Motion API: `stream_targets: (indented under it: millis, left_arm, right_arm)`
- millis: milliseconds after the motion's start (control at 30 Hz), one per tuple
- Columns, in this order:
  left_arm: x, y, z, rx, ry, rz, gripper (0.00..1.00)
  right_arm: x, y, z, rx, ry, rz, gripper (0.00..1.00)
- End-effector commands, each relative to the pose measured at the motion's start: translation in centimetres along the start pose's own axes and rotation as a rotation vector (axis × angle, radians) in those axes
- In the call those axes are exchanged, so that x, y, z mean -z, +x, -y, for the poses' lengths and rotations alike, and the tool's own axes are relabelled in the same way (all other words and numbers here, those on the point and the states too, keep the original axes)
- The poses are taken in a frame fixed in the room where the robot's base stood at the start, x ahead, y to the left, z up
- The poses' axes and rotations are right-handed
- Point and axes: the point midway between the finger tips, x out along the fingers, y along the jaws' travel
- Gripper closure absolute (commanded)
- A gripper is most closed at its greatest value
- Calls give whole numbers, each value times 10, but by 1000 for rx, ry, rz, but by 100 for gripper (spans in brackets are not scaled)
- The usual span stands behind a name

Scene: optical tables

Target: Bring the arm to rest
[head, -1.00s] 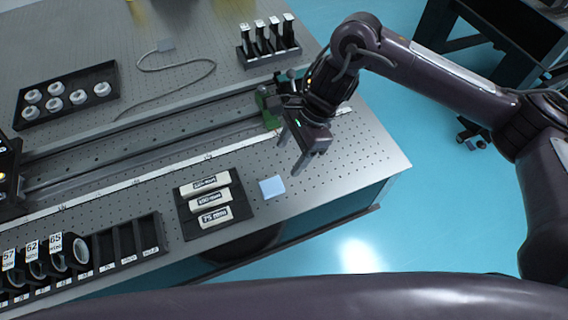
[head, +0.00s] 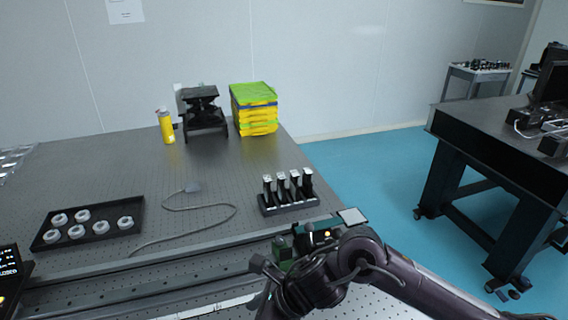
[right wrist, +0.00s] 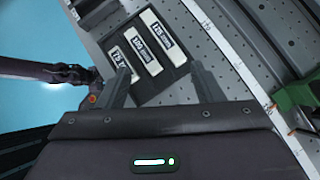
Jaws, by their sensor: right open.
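My right arm (head: 405,285) comes in from the lower right in the head view, bent over the near right part of the optical table. Its wrist is at the bottom edge there, and the fingertips do not show clearly. In the right wrist view my right gripper (right wrist: 160,74) is open, its two fingers wide apart with nothing between them. Beyond the fingers lies a black tray with several white labelled blocks (right wrist: 148,52). A dark arm (right wrist: 35,68), apparently my left, comes in from the left there. Its jaws cannot be made out.
A rack of upright black holders (head: 290,206), a green rail carriage (head: 284,250), a tray of white rings (head: 45,240) and a grey cable (head: 205,206) are on the table. Coloured bins (head: 256,130), a black stand (head: 204,128) and a yellow bottle (head: 165,128) stand farther back.

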Motion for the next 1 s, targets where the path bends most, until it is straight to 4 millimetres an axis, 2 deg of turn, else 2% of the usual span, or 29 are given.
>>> stream_targets:
  millis: [33,133,200,300,367,467,500,600,667,700,800,1000]
  left_arm:
    - [0,0,0,0,0,0,64]
    - [0,0,0,0,0,0,64]
    - [0,0,0,0,0,0,64]
    - [0,0,0,0,-1,0,64]
    - [0,0,0,0,-1,0,64]
    - [0,0,0,0,-1,0,64]
    - [0,0,0,0,-1,0,64]
    - [0,0,0,0,-1,-1,64]
    - [0,0,0,0,-1,-1,64]
    - [0,0,0,0,-1,-1,64]
    - [1,0,0,0,-1,-1,64]
    - [1,0,0,1,-1,-1,64]
  right_arm:
    - [-18,7,-11,23,162,91,40]
    - [-48,4,-12,79,534,264,40]
    - [-58,-4,-6,107,826,378,40]
    - [-55,-24,9,137,1275,531,40]
    - [-42,-36,20,154,1560,618,40]
    - [-1,-58,36,188,2052,755,40]
    - [20,-66,39,208,2249,808,40]
    - [76,-83,39,268,2683,932,40]
    - [105,-91,34,310,2889,997,40]
    - [122,-96,29,-325,-2897,-999,40]
    - [160,-105,15,-334,-2638,-917,40]
    - [216,-120,-18,-355,-2221,-808,40]
